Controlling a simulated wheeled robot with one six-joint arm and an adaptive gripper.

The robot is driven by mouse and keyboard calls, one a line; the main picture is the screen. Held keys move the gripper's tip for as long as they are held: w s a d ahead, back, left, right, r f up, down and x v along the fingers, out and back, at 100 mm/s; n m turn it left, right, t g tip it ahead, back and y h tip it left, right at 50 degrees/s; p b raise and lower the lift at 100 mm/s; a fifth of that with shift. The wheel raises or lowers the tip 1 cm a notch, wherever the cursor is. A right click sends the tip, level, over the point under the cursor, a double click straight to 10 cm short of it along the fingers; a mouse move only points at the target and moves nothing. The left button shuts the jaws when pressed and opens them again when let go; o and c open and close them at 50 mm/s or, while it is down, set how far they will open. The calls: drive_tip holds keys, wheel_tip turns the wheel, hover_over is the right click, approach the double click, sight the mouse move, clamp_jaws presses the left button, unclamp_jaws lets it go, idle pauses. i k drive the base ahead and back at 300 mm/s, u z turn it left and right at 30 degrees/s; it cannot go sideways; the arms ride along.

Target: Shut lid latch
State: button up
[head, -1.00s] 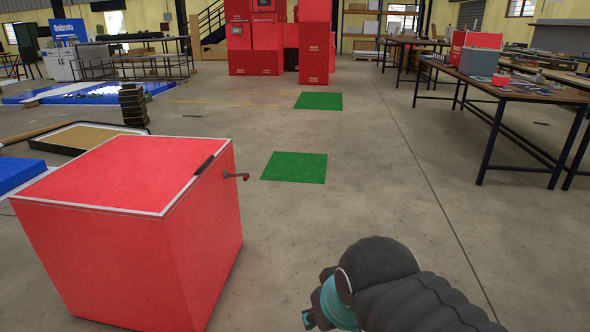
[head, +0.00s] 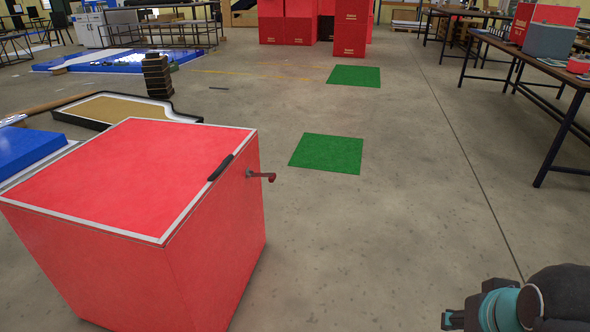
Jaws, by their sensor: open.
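The red box (head: 215,255) stands on the floor at the left, and its flat red lid (head: 130,165) with a pale rim lies down on it. A black handle (head: 220,167) sits on the lid's right edge. Just beyond it, a small latch (head: 262,176) with a red end sticks out sideways from the box's right face. Part of my arm, dark with a teal ring, shows at the bottom right corner, well apart from the box and latch. My gripper's fingers cannot be made out in this view.
Open concrete floor lies right of the box, with two green mats (head: 326,153) (head: 354,76) flat on it. A dark-rimmed tray (head: 190,118) and a blue platform (head: 30,150) lie close behind and left of the box. Work tables (head: 560,115) stand at the right.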

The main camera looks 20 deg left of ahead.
sight(272, 176)
drive_tip(key=u, duration=0.15)
drive_tip(key=i, duration=0.65)
drive_tip(key=u, duration=0.85)
drive_tip(key=i, duration=0.3)
drive_tip(key=u, duration=0.3)
